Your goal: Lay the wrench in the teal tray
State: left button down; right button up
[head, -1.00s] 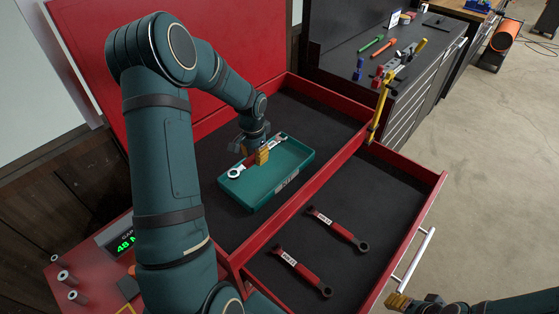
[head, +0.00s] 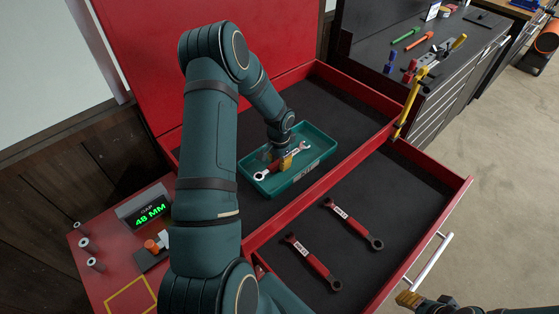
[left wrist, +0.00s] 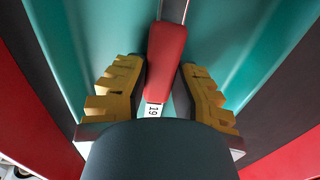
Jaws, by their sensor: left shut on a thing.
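The wrench (head: 262,175) has a red handle and bright metal ends. It lies lengthwise over the floor of the teal tray (head: 325,158), within its walls. I cannot tell whether it touches the floor. My left gripper (head: 284,163) reaches down into the tray and is shut on the wrench's handle, hiding its middle. In the left wrist view the red handle (left wrist: 165,50), with a "19" label, is between the yellow fingers of the gripper (left wrist: 157,92). My right gripper (head: 408,300) shows only partly at the bottom right, away from the tray; its jaw state is unclear.
The tray stands on the dark top of a red tool cart (head: 345,92). An open drawer (head: 455,200) in front holds two red-handled wrenches (head: 350,222) (head: 313,262). A yellow upright tool (head: 411,104) stands at the cart's right edge. A display (head: 149,213) reads 48 mm.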

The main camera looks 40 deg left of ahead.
pick_arm(q)
jog(key=c, duration=0.9)
grip_release()
jog(key=shift+r, duration=0.3)
notch_tip(320, 180, up, 12)
jog(key=shift+f, duration=0.15)
jog(key=shift+d+f, duration=0.1)
jog(key=shift+d, duration=0.05)
